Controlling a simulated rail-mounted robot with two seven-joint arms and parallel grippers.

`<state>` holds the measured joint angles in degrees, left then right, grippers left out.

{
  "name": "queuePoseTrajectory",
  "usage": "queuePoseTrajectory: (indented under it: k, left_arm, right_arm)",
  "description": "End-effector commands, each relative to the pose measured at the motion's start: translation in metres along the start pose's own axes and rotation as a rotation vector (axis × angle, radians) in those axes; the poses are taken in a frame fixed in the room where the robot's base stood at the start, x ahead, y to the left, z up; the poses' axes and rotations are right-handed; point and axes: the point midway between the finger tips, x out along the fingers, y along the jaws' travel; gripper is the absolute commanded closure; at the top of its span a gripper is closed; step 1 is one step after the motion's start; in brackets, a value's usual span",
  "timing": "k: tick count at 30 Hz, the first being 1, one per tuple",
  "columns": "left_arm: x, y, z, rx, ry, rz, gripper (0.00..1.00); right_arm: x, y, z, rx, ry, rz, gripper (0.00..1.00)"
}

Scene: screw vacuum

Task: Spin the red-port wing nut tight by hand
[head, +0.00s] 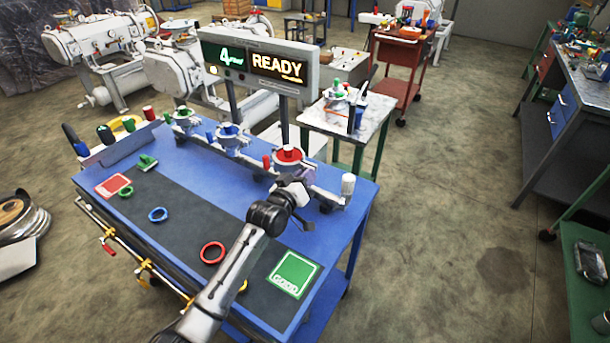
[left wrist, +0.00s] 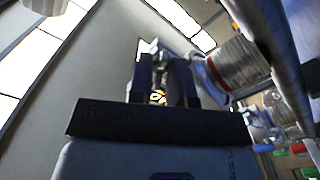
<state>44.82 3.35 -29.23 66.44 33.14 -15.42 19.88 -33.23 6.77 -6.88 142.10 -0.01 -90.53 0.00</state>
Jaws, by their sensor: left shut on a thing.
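The red port (head: 289,156) is a round flange with a red cap, on the manifold at the right part of the blue bench. My left gripper (head: 300,190) is at the near side of this port, at the end of my dark arm. In the left wrist view my left gripper's dark fingers (left wrist: 162,75) are close together, shut on a small part beside a ribbed metal fitting (left wrist: 238,63). The part is mostly hidden by the fingers; its place fits the red-port wing nut. My right gripper is in neither view.
A blue port (head: 230,138) and a green port (head: 184,118) stand to the left on the manifold. A red ring (head: 212,252), a blue ring (head: 158,214) and a green GOOD pad (head: 294,273) lie on the bench. A sign (head: 262,62) reading READY stands behind.

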Motion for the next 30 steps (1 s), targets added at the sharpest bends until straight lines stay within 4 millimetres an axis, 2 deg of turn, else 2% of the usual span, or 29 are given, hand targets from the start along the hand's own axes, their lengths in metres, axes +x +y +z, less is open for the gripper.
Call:
queuePoseTrajectory:
  k: [18,30]
  left_arm:
    - [0.000,0.001,-0.003,0.588,-0.001,-0.001,1.00]
    - [0.000,0.001,-0.002,0.888,0.001,0.000,1.00]
  right_arm:
    - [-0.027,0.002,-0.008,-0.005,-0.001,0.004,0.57]
    - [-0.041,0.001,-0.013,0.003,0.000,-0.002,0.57]
